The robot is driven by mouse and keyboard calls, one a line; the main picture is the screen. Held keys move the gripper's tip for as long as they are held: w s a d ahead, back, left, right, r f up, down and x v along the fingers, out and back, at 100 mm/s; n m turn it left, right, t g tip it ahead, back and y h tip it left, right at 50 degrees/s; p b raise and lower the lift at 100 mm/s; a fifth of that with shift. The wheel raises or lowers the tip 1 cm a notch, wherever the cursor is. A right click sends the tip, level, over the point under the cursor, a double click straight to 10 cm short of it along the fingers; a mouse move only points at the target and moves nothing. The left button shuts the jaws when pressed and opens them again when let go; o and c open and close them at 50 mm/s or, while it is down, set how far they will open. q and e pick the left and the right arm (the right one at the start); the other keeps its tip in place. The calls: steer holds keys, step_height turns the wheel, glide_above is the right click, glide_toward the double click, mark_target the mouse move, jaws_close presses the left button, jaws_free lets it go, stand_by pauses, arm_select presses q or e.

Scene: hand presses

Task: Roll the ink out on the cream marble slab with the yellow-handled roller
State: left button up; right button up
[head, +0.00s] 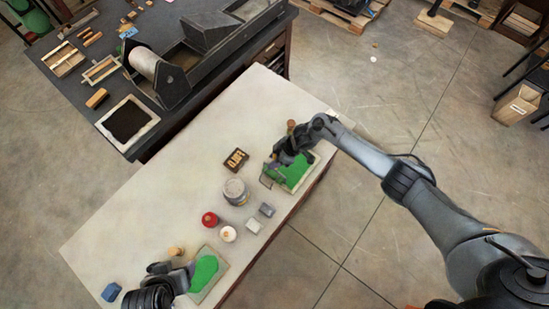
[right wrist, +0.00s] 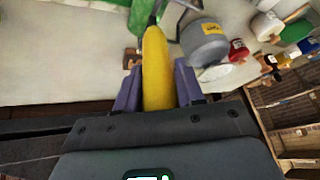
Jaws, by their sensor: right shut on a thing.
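My right gripper (head: 288,152) is over the far slab (head: 312,171), whose top carries a broad patch of green ink (head: 296,171). In the right wrist view its fingers (right wrist: 158,88) are shut on the yellow handle (right wrist: 156,70) of the roller. The roller's drum is not clearly visible. A second slab (head: 211,288), with a rounded green ink patch (head: 203,272), lies at the near end of the table. My left gripper (head: 182,273) is beside that patch; its fingers are too dark and small to read. I cannot tell by colour which slab is cream marble.
A grey tin (head: 236,191) stands mid-table, beside a dark type block (head: 236,160), red (head: 209,219) and white (head: 228,234) pots and small grey blocks (head: 266,210). A blue block (head: 111,292) lies near the left corner. A press (head: 165,75) stands on the dark bench behind.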

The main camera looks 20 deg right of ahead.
mark_target(274, 156)
steer(key=shift+r+p, duration=1.7)
steer(key=shift+r, duration=0.25)
